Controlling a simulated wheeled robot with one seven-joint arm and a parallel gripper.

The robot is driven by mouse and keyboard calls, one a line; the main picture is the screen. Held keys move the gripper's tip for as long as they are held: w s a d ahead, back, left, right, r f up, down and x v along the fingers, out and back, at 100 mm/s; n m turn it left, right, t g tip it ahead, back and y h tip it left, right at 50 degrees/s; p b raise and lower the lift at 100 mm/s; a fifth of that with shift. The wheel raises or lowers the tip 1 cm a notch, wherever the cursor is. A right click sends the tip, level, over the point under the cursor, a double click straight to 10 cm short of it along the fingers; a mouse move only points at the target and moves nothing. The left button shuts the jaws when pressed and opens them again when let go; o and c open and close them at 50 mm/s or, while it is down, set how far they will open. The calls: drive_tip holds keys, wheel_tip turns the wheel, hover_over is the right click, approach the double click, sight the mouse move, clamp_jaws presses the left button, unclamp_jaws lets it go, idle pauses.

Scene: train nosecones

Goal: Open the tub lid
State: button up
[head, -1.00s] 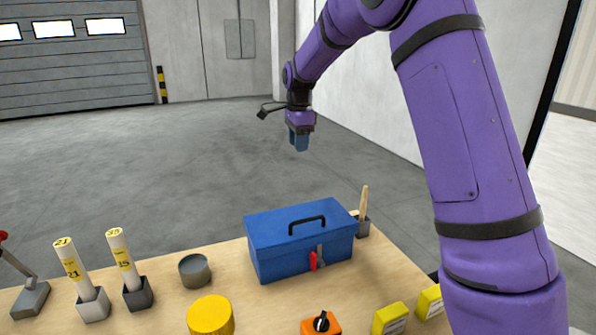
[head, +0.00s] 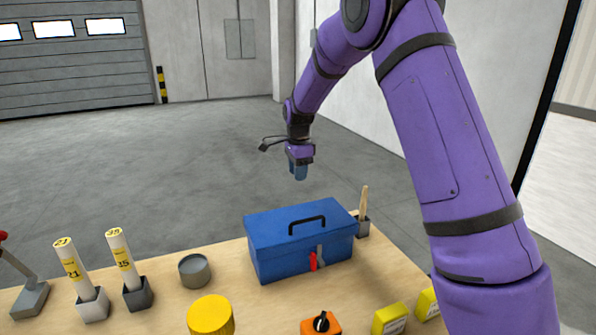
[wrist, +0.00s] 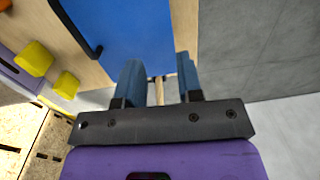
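A round yellow lid or tub top (head: 211,314) stands at the front of the table in the head view; its lower part is cut off by the frame edge. It looks closed on top. A grey round cup (head: 195,271) stands behind it. I cannot tell for sure which one is the tub. My gripper (head: 299,172) hangs above and behind the blue toolbox (head: 300,262), well away from both round things. In the wrist view my gripper (wrist: 158,77) has its two blue fingers apart, with nothing held between them.
The toolbox also fills the top of the wrist view (wrist: 130,25). A wooden-handled tool (head: 364,202) stands behind the toolbox. Two numbered white tubes (head: 70,262) (head: 122,255) stand left in holders. An orange switch (head: 321,324) and yellow blocks (head: 390,319) are at the front right.

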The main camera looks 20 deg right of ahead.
clamp_jaws()
drive_tip(key=shift+c, duration=2.4)
unclamp_jaws()
drive_tip(key=o, duration=0.7)
drive_tip(key=r, duration=1)
drive_tip(key=shift+s+r, duration=0.25)
drive_tip(key=shift+r, duration=0.15)
